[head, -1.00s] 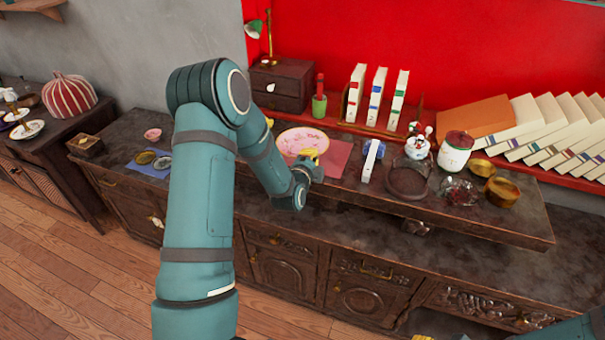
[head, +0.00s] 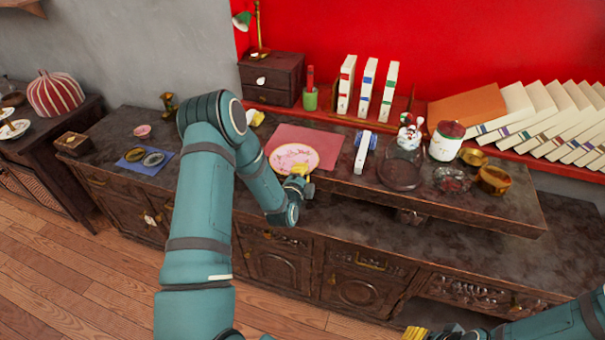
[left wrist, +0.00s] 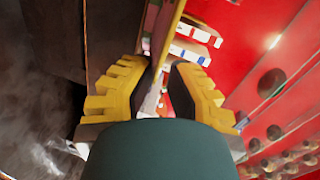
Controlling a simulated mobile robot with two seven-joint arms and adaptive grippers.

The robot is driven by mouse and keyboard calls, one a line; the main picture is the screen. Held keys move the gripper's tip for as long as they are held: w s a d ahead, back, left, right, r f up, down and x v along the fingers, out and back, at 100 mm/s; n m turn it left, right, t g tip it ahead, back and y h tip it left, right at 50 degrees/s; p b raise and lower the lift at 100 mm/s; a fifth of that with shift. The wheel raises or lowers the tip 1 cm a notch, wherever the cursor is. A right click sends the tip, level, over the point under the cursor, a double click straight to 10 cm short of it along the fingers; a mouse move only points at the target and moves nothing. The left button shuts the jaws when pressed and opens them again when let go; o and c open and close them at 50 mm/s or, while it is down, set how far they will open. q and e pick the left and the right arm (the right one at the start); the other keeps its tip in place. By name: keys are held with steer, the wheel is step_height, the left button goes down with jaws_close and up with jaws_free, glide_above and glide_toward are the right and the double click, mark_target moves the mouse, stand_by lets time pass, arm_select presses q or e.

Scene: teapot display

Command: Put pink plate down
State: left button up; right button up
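The pink plate (head: 294,158) has a pale patterned face and a darker pink rim. In the head view it overlaps the front left part of a flat pink mat (head: 308,138). My left gripper (head: 299,171) is at the plate's front right rim, its yellow fingers on the edge. In the left wrist view, the fingers (left wrist: 163,92) stand either side of a thin edge, which looks like the plate seen edge-on. I cannot tell whether the plate touches the surface below.
A small white upright item (head: 364,152) stands right of the mat. Further right are a dark round tray (head: 399,175), a white jar (head: 445,142) and brass bowls (head: 494,180). A blue mat (head: 144,160) lies left. The counter front is clear.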

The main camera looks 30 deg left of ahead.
arm_select(q)
steer(key=shift+o, duration=1.1)
